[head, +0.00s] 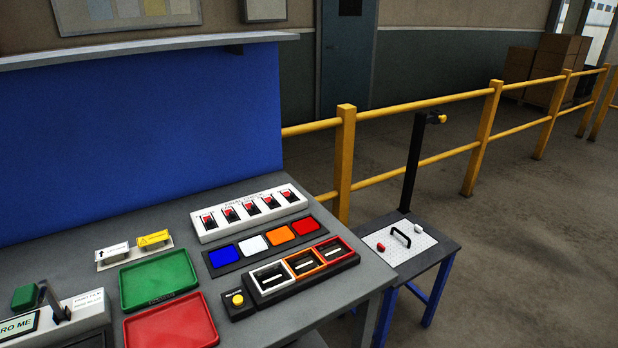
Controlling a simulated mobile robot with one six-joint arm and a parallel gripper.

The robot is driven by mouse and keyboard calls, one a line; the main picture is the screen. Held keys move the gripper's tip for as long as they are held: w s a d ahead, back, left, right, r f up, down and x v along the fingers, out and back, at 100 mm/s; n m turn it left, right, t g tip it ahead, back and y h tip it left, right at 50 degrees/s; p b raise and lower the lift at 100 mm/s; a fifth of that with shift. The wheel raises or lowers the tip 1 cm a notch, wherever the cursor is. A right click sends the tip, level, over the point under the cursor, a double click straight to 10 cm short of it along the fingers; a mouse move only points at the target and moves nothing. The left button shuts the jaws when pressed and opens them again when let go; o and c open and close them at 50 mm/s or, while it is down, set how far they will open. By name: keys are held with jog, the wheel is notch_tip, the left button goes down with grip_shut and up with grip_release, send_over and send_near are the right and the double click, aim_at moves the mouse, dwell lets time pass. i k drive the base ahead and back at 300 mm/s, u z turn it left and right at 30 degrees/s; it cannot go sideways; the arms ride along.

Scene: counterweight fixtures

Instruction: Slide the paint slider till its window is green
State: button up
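No part that I can pick out for certain as the paint slider, or as a window showing green, is in the head view. A black strip with blue, white, orange and red squares (266,243) lies on the grey bench. In front of it is a dark fixture (303,270) with white, orange and red framed slots, each with a pale bar inside. A white panel (249,213) with a row of red-and-black switches stands behind the strip. My gripper is not in view.
A yellow button box (238,302), a green tray (159,281) and a red tray (171,325) are on the bench (352,290). A small side table (437,262) with a black handle, red and white knobs and a post stands right. Yellow railing (345,165) runs behind; floor right is clear.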

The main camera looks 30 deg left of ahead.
aim_at(292, 198)
jog(key=u, duration=0.9)
jog(key=i, duration=1.35)
jog(key=u, duration=0.85)
jog(key=k, duration=0.7)
jog(key=u, duration=0.2)
jog(key=i, duration=0.75)
jog(key=z, duration=0.15)
